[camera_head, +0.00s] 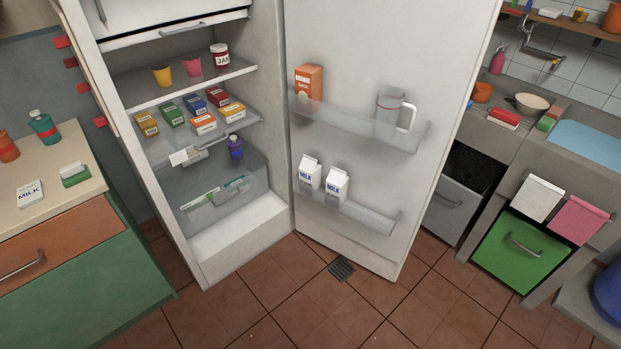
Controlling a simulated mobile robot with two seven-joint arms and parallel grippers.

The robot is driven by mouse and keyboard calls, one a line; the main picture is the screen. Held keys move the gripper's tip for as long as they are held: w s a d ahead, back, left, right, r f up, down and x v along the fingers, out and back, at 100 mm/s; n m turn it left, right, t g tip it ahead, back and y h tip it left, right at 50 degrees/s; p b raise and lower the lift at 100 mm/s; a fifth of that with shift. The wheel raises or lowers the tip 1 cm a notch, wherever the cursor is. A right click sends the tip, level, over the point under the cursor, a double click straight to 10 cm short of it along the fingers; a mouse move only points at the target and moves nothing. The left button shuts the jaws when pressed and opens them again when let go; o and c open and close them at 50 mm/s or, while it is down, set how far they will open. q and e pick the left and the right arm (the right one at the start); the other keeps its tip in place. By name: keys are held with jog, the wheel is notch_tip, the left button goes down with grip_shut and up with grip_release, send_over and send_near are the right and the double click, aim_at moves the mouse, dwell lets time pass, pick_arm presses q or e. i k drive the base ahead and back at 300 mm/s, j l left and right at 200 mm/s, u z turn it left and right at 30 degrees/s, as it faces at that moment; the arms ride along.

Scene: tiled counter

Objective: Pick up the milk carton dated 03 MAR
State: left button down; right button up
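Two white milk cartons stand side by side in the lower door bin of the open fridge: a left carton (309,172) and a right carton (337,185). Both have blue MILK lettering on the front. No date is readable on either one. The bin's front (362,215) hides their lower parts. A flat white card or box marked MILK (30,194) lies on the counter at the left. Neither of my grippers is in view.
The fridge door (380,50) stands open to the right, its upper bin holding an orange juice carton (309,80) and a clear pitcher (388,112). Fridge shelves (180,85) hold cups, a jar and several small boxes. The tiled floor (290,290) in front is clear, with a drain grate (341,269).

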aim_at(309, 171)
jog(key=i+l, duration=0.25)
jog(key=i, duration=0.2)
jog(key=i+l+z, duration=0.1)
jog(key=i+l, duration=0.15)
jog(key=i, duration=0.2)
jog(key=i+l, duration=0.2)
jog(key=i, duration=0.2)
jog(key=i+l, duration=0.2)
jog(key=i, duration=0.25)
jog(key=z, duration=0.05)
